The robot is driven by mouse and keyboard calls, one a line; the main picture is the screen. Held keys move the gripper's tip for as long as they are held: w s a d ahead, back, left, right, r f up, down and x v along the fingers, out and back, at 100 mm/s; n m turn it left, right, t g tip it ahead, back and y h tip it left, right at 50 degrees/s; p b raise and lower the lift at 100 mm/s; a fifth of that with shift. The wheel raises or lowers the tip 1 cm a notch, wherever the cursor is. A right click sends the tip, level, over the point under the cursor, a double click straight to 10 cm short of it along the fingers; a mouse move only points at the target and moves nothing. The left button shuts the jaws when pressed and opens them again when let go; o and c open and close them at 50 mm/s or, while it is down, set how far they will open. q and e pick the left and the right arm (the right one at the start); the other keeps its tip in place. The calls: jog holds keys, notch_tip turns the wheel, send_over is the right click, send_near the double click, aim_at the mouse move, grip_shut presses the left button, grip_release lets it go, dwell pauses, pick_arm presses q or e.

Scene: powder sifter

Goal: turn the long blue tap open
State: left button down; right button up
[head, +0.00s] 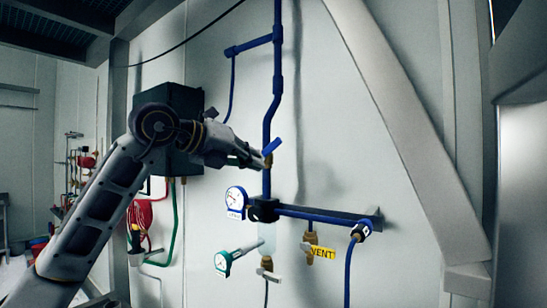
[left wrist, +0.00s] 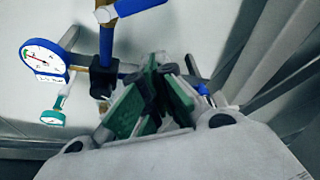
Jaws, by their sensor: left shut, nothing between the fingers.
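The long blue tap (head: 272,146) is a blue lever on a brass valve in the vertical blue pipe (head: 277,70). In the head view the lever slants up to the right, across the pipe's line. It also shows at the top edge of the left wrist view (left wrist: 139,7), partly cut off. My left gripper (head: 258,161) is shut and empty, its tip at the valve just below and left of the lever. My right gripper is not in view.
A white and blue gauge (head: 236,199) and a green gauge (head: 223,262) sit below the tap. A dark box (head: 176,100) is behind my left arm. A slanted beam (head: 400,125) stands right.

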aim_at(268, 151)
pick_arm(q)
jog(key=shift+w+d, duration=0.1)
dwell(0.3)
jog(key=w+d+p, duration=0.4)
jog(key=w, duration=0.4)
jog(key=shift+d+r+p, duration=0.25)
jog(key=shift+d+p, duration=0.05)
jog(key=shift+d, duration=0.1)
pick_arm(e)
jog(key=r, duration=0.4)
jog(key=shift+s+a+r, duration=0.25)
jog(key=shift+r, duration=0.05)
pick_arm(q)
jog(key=shift+r, duration=0.15)
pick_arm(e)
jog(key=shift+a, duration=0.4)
